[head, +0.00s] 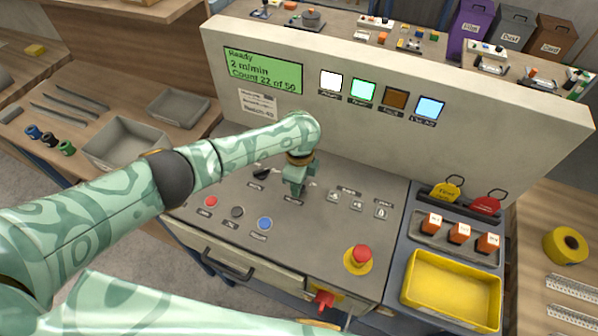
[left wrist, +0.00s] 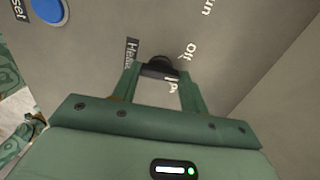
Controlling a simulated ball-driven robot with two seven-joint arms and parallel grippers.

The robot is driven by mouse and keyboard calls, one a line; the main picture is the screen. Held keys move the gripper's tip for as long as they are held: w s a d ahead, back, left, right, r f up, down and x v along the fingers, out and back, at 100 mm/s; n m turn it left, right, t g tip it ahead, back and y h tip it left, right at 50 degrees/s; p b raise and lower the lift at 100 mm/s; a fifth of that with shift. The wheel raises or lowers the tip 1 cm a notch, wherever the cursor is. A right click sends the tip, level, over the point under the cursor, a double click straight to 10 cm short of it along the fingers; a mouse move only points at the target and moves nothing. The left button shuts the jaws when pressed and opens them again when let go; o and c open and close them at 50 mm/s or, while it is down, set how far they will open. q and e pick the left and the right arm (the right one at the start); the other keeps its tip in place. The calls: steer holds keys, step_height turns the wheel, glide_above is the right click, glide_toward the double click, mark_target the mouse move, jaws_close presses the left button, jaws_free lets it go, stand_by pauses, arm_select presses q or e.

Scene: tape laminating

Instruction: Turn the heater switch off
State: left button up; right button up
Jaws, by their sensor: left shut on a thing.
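The heater switch is a small black knob (left wrist: 160,67) on the grey sloping panel, beside a dark label that reads partly "Heate" in the left wrist view. My left gripper (left wrist: 158,82) has one finger on each side of the knob and is shut on it. White lettering, partly hidden, shows around the knob; its exact pointing direction is hard to tell. In the head view my left gripper (head: 296,190) points down at the middle of the panel (head: 320,235) and hides the switch. My right gripper is not in view.
Red, black and blue buttons (head: 264,223) sit left of the gripper. A red emergency button (head: 361,255) on yellow is at lower right. The upright face has a green screen (head: 263,71) and a row of lamps (head: 363,90). A yellow tray (head: 452,290) is at right.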

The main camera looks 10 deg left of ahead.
arm_select(q)
steer(key=n+p, duration=0.1)
steer(key=n, duration=0.1)
steer(key=n+p, duration=0.1)
steer(key=shift+s+d+r+n+p, duration=0.1)
steer(key=shift+r+n+p, duration=0.05)
steer(key=shift+n+p, duration=0.75)
steer(key=shift+n, duration=0.7)
steer(key=shift+n+p, duration=0.4)
steer(key=shift+n, duration=0.7)
steer(key=o, duration=1)
step_height(320, 180, up, 16)
steer(key=p, duration=1)
